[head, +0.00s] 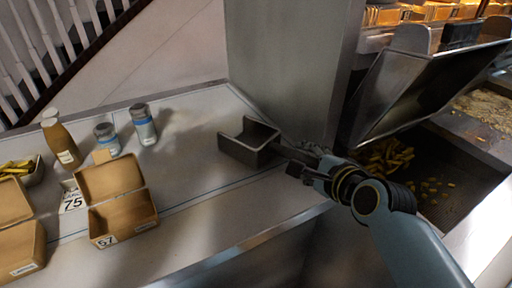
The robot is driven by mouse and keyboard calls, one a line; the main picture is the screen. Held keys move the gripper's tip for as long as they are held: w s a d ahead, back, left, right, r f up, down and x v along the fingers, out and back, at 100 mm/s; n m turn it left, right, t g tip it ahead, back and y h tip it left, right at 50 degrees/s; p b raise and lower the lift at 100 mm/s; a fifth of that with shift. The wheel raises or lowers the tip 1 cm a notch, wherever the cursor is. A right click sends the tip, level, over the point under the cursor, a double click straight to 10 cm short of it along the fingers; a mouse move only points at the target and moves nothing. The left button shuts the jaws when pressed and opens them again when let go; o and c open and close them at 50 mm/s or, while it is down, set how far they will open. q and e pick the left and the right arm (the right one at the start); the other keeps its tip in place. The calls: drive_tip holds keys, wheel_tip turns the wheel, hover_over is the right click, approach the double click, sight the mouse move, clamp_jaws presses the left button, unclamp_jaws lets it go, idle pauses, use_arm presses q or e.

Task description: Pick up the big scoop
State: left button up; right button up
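The big scoop (246,147) is a grey metal, open-topped box shape with its handle pointing right. It is at or just above the white counter, near its right edge by the metal column; I cannot tell whether it touches the counter. My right gripper (298,162) is at the handle end of the scoop, with the arm coming in from the lower right. The fingers appear closed around the handle, though they are small and dark here. My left gripper is not in view.
The white counter (197,200) holds open cardboard boxes (122,217), two shakers (143,125), a sauce bottle (62,143) and a number card (72,198) on the left. A metal column (285,75) stands behind the scoop. Fries (388,158) lie in a dark bin at right.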

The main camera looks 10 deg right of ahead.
sight(297, 158)
drive_tip(key=x, duration=0.5)
drive_tip(key=shift+a+f, duration=0.1)
drive_tip(key=shift+a, duration=0.2)
drive_tip(key=shift+s, duration=0.1)
drive_tip(key=shift+c, duration=0.4)
clamp_jaws()
